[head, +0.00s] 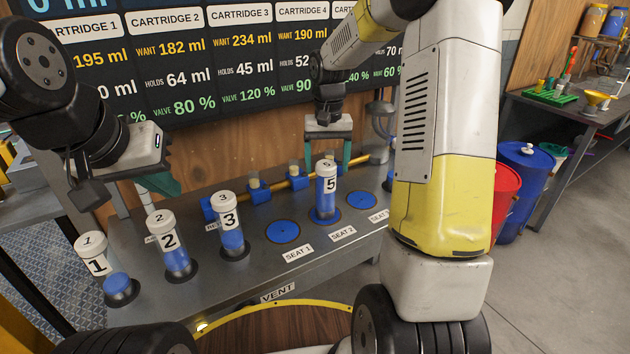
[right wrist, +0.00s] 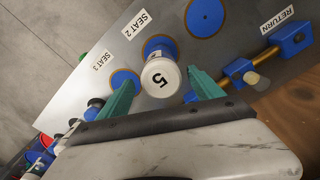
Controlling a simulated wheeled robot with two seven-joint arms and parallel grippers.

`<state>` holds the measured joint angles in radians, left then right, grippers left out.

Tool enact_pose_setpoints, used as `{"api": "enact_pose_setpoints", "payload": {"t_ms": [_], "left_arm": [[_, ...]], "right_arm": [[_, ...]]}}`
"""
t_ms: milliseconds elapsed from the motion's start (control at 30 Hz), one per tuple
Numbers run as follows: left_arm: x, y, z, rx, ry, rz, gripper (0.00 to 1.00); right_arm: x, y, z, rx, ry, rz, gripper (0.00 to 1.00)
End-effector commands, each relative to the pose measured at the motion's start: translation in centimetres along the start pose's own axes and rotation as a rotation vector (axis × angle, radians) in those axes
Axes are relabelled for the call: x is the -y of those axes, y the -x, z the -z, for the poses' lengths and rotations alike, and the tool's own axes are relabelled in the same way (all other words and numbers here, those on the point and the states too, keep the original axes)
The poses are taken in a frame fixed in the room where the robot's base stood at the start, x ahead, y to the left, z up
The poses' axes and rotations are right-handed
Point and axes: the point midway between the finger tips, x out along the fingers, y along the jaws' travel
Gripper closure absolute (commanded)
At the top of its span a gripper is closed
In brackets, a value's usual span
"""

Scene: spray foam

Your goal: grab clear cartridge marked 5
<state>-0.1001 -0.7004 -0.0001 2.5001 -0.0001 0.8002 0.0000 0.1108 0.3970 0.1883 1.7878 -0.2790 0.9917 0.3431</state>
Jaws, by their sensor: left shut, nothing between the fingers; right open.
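The clear cartridge marked 5 (head: 327,196) stands upright on the blue pad behind the SEAT 2 label, with a white cap and blue fill. Its capped top also shows in the right wrist view (right wrist: 160,78). My right gripper (head: 328,158) is open above it. In the right wrist view its green fingers (right wrist: 161,84) lie to either side of the cap, with nothing gripped. My left gripper (head: 168,186) is shut and empty, above and behind cartridge 2.
Cartridges 1 (head: 98,257), 2 (head: 169,243) and 3 (head: 230,224) stand along the bench's left. The SEAT 1 pad (head: 283,231) and SEAT 3 pad (head: 361,200) are bare. A brass rail with blue blocks (head: 261,192) runs behind the seats.

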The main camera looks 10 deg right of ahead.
Motion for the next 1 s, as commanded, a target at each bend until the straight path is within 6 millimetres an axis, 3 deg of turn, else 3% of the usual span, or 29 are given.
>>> {"api": "enact_pose_setpoints", "payload": {"t_ms": [333,667,1000], "left_arm": [[0.0,0.0,0.0,0.0,0.0,0.0,1.0],[0.0,0.0,0.0,0.0,0.0,0.0,1.0],[0.0,0.0,0.0,0.0,0.0,0.0,1.0]], "right_arm": [[0.3,-4.8,-0.4,0.002,-0.001,0.0,0.24],[0.3,-5.3,-0.4,0.0,0.0,0.001,0.26],[0.3,-5.3,-0.4,0.0,0.0,0.001,0.93]]}}
